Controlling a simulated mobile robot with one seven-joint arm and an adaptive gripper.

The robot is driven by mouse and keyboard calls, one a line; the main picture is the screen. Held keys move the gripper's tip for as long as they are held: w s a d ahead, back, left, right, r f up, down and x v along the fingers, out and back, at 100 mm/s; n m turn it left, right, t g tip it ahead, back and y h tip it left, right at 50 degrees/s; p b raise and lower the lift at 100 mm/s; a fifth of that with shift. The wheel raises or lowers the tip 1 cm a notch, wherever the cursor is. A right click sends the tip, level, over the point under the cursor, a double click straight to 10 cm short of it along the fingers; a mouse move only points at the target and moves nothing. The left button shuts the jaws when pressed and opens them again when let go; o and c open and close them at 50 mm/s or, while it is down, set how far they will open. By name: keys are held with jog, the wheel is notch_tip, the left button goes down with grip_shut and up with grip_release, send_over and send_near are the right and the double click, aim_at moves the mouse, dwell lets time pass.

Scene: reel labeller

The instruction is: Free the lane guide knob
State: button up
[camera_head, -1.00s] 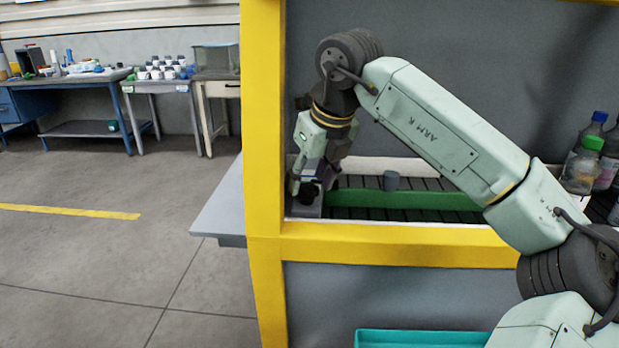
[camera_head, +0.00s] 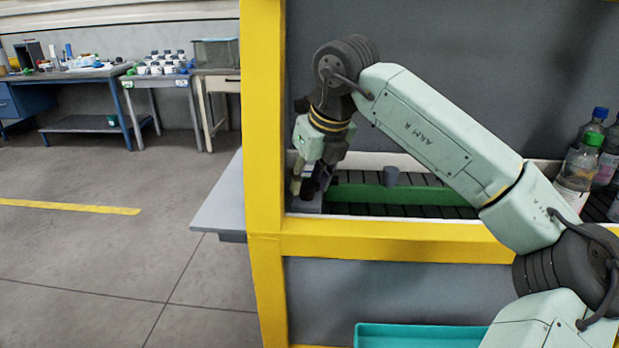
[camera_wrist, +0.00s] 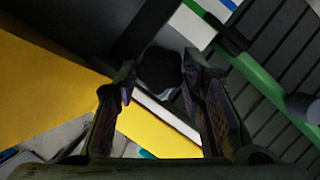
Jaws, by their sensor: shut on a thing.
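The lane guide knob is the dark rounded knob (camera_wrist: 160,68) between my fingertips in the wrist view. My gripper (camera_wrist: 158,78) is shut on it, with one finger on each side. In the head view my gripper (camera_head: 308,186) points down at the left end of the conveyor, and the knob is mostly hidden by the fingers there. The green lane guide (camera_head: 420,195) runs to the right from beside the gripper, along the dark slatted conveyor (camera_head: 400,213). It also shows in the wrist view (camera_wrist: 255,75).
A yellow frame post (camera_head: 264,150) and yellow front rail (camera_head: 400,243) bound the opening. A small grey cylinder (camera_head: 391,176) stands at the green guide. Bottles (camera_head: 580,165) stand at the right end. A teal tray (camera_head: 420,336) is below the rail.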

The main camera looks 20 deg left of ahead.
dwell(0.3)
jog(key=n, duration=0.2)
jog(key=n+g+p, duration=0.1)
jog(key=n, duration=0.1)
jog(key=n+g, duration=0.1)
jog(key=shift+w+r+n+y, duration=0.1)
jog(key=shift+w+n+y, duration=0.15)
jog(key=shift+n+y, duration=0.15)
jog(key=n+g, duration=0.1)
jog(key=n, duration=0.1)
jog(key=n+g, duration=0.1)
jog(key=n, duration=0.3)
jog(key=shift+w+g+p, duration=0.25)
jog(key=shift+g+p, duration=0.15)
jog(key=n+h, duration=0.1)
jog(key=n, duration=0.2)
jog(key=n+g, duration=0.1)
jog(key=n, duration=0.1)
jog(key=shift+w+a+n+h, duration=0.1)
jog(key=shift+w+n+h, duration=0.05)
jog(key=shift+n+h, duration=0.25)
jog(key=shift+w+a+n+g+h, duration=0.1)
jog(key=shift+n+g+h, duration=0.25)
jog(key=shift+n, duration=0.8)
jog(key=shift+a+n+g+h, duration=0.1)
jog(key=shift+n+g+h, duration=0.25)
jog(key=shift+n, duration=0.8)
jog(key=o, duration=0.9)
jog(key=shift+c, duration=0.2)
